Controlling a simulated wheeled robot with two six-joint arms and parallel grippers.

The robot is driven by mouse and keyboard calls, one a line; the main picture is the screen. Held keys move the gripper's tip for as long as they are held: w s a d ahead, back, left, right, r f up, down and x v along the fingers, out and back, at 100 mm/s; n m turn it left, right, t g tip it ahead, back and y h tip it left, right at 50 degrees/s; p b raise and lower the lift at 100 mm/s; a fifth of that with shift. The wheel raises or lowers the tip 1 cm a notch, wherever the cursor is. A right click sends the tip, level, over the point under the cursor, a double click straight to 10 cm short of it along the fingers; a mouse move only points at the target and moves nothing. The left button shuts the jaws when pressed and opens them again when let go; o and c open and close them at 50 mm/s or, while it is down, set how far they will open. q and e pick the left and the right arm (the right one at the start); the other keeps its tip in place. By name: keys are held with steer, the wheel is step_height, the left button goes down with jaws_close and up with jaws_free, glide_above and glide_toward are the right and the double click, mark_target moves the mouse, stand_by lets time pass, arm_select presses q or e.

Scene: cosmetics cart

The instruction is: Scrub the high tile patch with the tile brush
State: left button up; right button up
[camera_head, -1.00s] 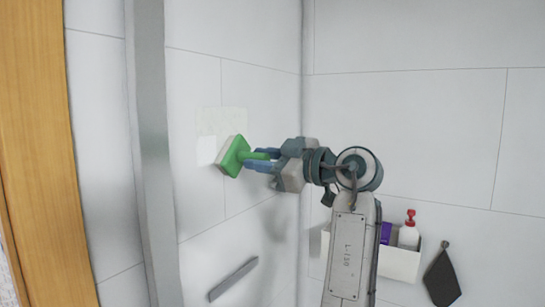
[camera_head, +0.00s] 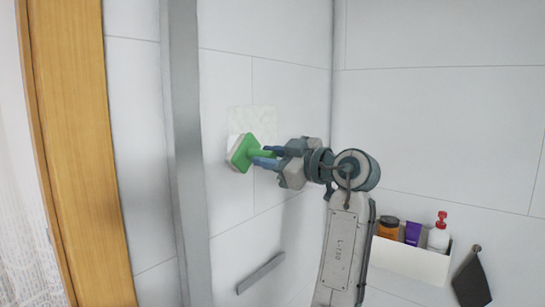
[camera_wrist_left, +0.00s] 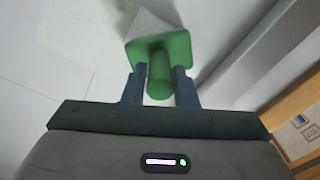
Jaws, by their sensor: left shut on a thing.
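The tile brush (camera_head: 242,153) has a green back and handle, with a pale scrubbing side turned to the wall. My left gripper (camera_head: 266,158) is shut on its handle. The high tile patch (camera_head: 255,117) is a faint, mottled pale square on the left wall. The brush head covers its lower left part; I cannot tell whether it touches the wall. In the left wrist view the brush (camera_wrist_left: 160,50) sticks out from between the two blue fingers, its handle between them. My right gripper is not in view.
A grey metal post (camera_head: 184,150) and a wooden frame (camera_head: 75,150) stand left. A grey bar (camera_head: 261,273) is on the wall below the patch. A white caddy (camera_head: 410,260) with bottles and a dark hanging cloth (camera_head: 471,281) are at right.

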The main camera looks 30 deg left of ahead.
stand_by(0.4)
arm_select(q)
steer(key=shift+w+a, duration=0.1)
steer(key=shift+a, duration=0.85)
steer(key=shift+w, duration=0.1)
steer(key=shift+w+d, duration=0.15)
steer(key=shift+w, duration=0.8)
steer(key=shift+w+d, duration=0.1)
steer(key=shift+w, duration=0.85)
steer(key=shift+s+a+b, duration=0.1)
steer(key=shift+a+b, duration=0.05)
steer(key=shift+b, duration=0.55)
steer(key=shift+s+f+b, duration=0.15)
steer(key=shift+s+b, duration=0.45)
steer(key=shift+s, duration=0.25)
steer(key=shift+s+a+r+b, duration=0.1)
steer(key=shift+s+b, duration=0.1)
steer(key=shift+s, duration=0.35)
steer(key=shift+s+a+r+b, duration=0.1)
steer(key=shift+s+b, duration=0.1)
steer(key=shift+s, duration=0.3)
steer(key=shift+d, duration=0.15)
